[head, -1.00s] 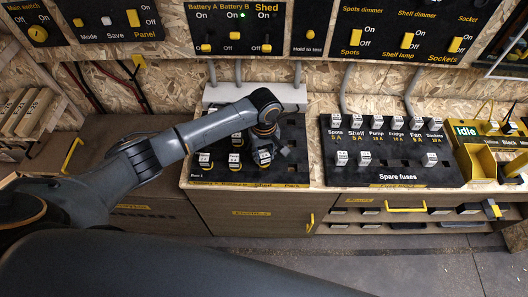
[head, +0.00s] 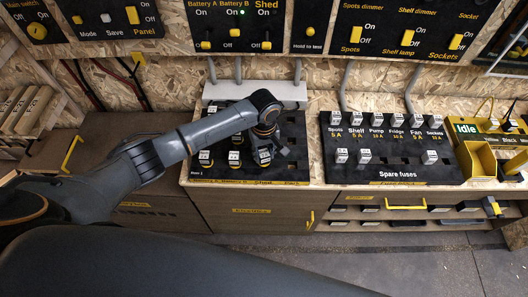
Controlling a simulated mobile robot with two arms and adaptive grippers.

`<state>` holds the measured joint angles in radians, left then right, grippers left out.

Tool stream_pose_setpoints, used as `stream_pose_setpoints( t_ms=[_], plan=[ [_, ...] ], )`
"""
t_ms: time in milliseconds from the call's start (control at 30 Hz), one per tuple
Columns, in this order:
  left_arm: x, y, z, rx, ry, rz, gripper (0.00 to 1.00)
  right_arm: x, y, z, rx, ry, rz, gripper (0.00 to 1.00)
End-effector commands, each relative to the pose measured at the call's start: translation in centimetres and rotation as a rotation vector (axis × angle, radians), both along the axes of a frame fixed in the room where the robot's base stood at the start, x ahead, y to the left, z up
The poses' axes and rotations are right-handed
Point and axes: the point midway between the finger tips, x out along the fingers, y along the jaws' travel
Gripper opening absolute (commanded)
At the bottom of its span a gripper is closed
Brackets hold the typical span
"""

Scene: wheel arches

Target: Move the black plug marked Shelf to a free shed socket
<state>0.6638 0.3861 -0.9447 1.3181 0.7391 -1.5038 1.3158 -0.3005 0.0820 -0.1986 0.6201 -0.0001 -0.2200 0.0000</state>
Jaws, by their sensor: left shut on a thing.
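The plug board (head: 220,178) is a black panel at the left end of the bench, with a Shed label along its front edge. Black plugs with white labels stand upright in it, one at the front left (head: 205,158) and one in the middle (head: 235,158). My left gripper (head: 268,150) points down over the right part of the board. It is shut on a black plug (head: 264,157) there, which looks upright at the board. Its label is too small to read, and my wrist hides the sockets behind it. My right gripper is not in view.
A fuse panel (head: 390,175) with several fuses lies to the right of the board. A yellow tray (head: 475,163) is at the far right. A white cable box (head: 225,93) stands behind the board. Switch panels (head: 235,30) hang on the wall above.

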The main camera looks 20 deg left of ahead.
Motion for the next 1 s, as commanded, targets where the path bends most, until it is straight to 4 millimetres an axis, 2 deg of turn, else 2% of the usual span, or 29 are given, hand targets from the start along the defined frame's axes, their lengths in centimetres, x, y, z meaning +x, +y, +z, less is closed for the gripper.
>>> stream_pose_setpoints(
  t_ms=[533, 1000],
  plan=[
    [0.0, -0.1, -1.4, -0.001, 0.001, 0.0, 0.0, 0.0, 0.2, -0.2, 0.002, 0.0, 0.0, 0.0],
    [0.0, 0.0, -1.4, -0.001, 0.001, 0.0, 0.0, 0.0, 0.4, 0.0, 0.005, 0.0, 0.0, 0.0]
  ],
)
